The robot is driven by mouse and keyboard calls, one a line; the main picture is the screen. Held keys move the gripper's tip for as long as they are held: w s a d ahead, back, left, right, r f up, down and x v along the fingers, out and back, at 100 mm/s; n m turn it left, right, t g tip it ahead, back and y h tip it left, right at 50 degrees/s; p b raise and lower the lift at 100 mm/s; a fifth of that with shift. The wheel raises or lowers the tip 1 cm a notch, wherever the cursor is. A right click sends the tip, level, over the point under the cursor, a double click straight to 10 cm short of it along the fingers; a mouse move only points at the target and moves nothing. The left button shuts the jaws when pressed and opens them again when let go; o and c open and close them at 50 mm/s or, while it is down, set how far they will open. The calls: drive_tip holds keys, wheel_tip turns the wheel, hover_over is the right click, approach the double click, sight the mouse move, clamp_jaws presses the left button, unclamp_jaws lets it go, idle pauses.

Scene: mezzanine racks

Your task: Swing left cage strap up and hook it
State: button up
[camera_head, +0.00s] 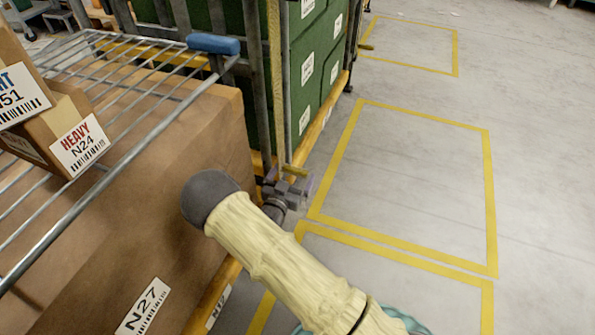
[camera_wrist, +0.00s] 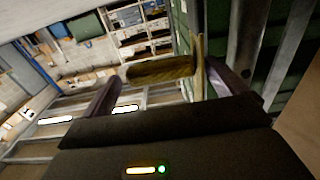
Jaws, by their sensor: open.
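A tan strap (camera_head: 274,75) hangs down the near side of the cage with green boxes. Its lower end carries a yellow-brown grip (camera_head: 294,171). In the wrist view this grip (camera_wrist: 150,71) lies sideways across the gap between my fingers, joined at its right end to the upright strap (camera_wrist: 199,65). My gripper (camera_head: 297,188) is open right at the grip in the head view. I cannot tell whether the fingers touch it. A similar yellow grip (camera_head: 366,46) shows at the cage's far edge. No hook is clearly visible.
The cage's green boxes (camera_head: 320,55) stand behind grey posts. A wire shelf (camera_head: 110,95) with a blue-ended rail (camera_head: 213,44) and small cartons is at left, above a large brown carton (camera_head: 190,140). The floor at right, with yellow-marked bays (camera_head: 410,180), is clear.

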drive_tip(key=b+x, duration=0.1)
drive_tip(key=x, duration=0.3)
drive_tip(key=shift+w, duration=0.1)
drive_tip(key=shift+d, duration=0.1)
drive_tip(key=c, duration=1.2)
drive_tip(key=shift+c, duration=0.2)
